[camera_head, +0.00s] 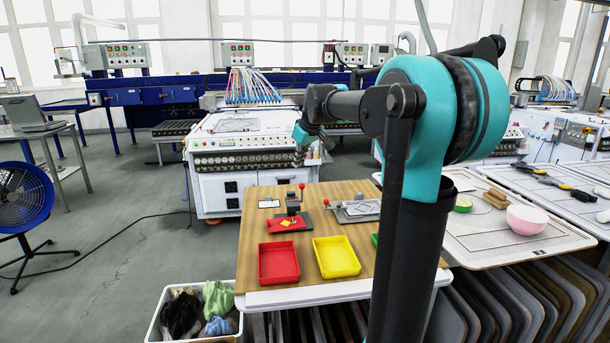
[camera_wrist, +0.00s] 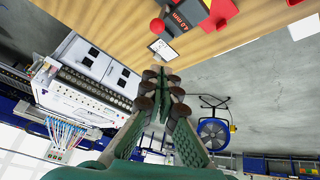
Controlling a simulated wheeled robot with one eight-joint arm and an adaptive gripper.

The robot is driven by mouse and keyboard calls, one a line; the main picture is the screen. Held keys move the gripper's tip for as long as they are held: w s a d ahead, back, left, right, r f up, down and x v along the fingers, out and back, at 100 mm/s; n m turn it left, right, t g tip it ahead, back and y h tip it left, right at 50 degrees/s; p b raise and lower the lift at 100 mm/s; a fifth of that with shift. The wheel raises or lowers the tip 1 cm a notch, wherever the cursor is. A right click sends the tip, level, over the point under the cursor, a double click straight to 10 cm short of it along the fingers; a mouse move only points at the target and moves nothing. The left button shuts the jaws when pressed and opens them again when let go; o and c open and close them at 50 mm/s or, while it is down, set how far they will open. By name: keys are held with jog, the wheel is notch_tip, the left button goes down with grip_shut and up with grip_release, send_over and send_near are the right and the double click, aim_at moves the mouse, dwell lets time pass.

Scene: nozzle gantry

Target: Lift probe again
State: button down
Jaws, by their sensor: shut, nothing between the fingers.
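A small dark gauge stand (camera_head: 293,204) with a red ball knob (camera_head: 301,186) stands on the wooden table; I cannot make out a separate probe. A red block with a yellow mark (camera_head: 287,224) lies at its front. In the wrist view the red ball (camera_wrist: 158,26), a dark display (camera_wrist: 181,20) with red characters and part of a red body (camera_wrist: 220,12) show at the top edge. My gripper (camera_wrist: 166,88) is shut and empty, apart from the stand. In the head view, the arm's teal end (camera_head: 306,132) is above and behind the stand; its fingertips are not clear.
A red tray (camera_head: 279,278) and a yellow tray (camera_head: 337,259) stand at the table's front. A metal fixture (camera_head: 358,210) with a red knob is right of the stand. A small framed card (camera_head: 269,203) lies left. My arm hides the table's right side.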

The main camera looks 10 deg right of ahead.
jog(key=shift+w+d+r, duration=0.15)
jog(key=shift+w+r, duration=0.55)
jog(key=shift+w, duration=0.25)
jog(key=x, duration=0.3)
jog(key=s+x, duration=0.1)
jog(key=x, duration=0.2)
jog(key=d+f+x, duration=0.1)
jog(key=x, duration=0.2)
jog(key=shift+s+f, duration=0.15)
jog(key=shift+s, duration=0.05)
jog(key=shift+s+d+f, duration=0.15)
jog(key=shift+s+d, duration=0.05)
jog(key=shift+s, duration=0.05)
jog(key=shift+s+d, duration=0.25)
jog(key=shift+s, duration=0.2)
jog(key=shift+s, duration=0.15)
